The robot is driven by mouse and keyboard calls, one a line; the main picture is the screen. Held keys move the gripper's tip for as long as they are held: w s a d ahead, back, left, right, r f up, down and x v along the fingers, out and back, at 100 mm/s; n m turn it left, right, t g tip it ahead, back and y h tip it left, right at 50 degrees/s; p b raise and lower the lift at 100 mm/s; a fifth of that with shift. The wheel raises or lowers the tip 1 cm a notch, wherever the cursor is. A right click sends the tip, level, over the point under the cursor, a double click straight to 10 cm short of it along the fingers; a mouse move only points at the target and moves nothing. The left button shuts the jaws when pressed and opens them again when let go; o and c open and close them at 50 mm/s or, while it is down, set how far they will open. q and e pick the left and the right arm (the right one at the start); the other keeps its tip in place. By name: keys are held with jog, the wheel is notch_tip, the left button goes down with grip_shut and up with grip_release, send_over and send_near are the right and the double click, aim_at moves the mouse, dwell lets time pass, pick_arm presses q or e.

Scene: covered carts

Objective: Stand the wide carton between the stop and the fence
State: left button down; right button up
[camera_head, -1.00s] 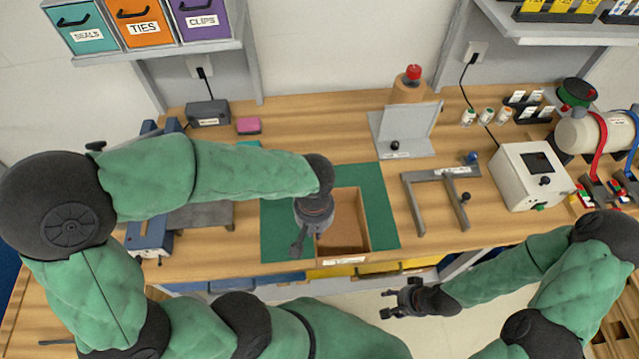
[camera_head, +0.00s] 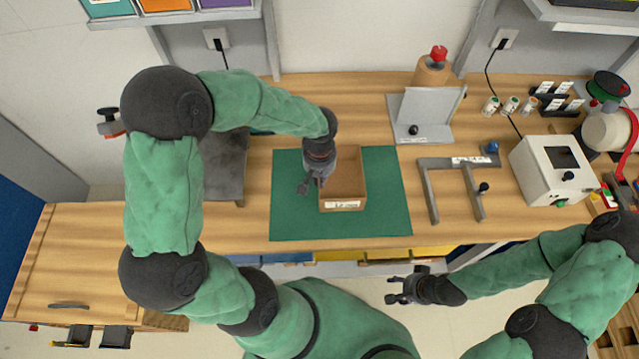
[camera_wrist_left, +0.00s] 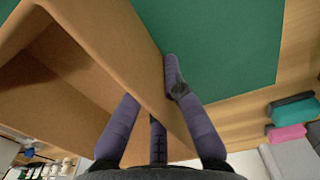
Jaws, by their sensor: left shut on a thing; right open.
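The wide carton looks to be the open brown box (camera_head: 357,193) with a white label on its front wall, over the green mat; its opening faces up. My left gripper (camera_head: 310,184) is shut on its left wall. The left wrist view shows the fingers (camera_wrist_left: 150,120) on either side of the carton's wall (camera_wrist_left: 120,45). Whether its base touches the mat is unclear. A grey fixture of bars (camera_head: 430,190), perhaps the fence and stop, lies to the right on the bench. My right gripper (camera_head: 408,290) is open and empty in front of the bench.
The green mat (camera_head: 390,215) has bare room right of the carton. Behind the bar fixture stands a grey angle plate (camera_head: 440,110) with a black knob. A white box device (camera_head: 545,180) stands further right. A dark grey platform (camera_head: 225,165) lies left of the mat.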

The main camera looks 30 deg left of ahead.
pick_arm(q)
jog(key=f, duration=0.2)
jog(key=f+b, duration=0.1)
jog(key=f, duration=0.1)
jog(key=shift+w+a, duration=0.25)
jog(key=shift+w, duration=0.15)
jog(key=shift+f, duration=0.15)
jog(key=c, duration=1.4)
grip_release()
notch_tip(320, 180, up, 12)
jog(key=p, duration=0.2)
jog(key=shift+s+p, duration=0.1)
jog(key=shift+p, duration=0.2)
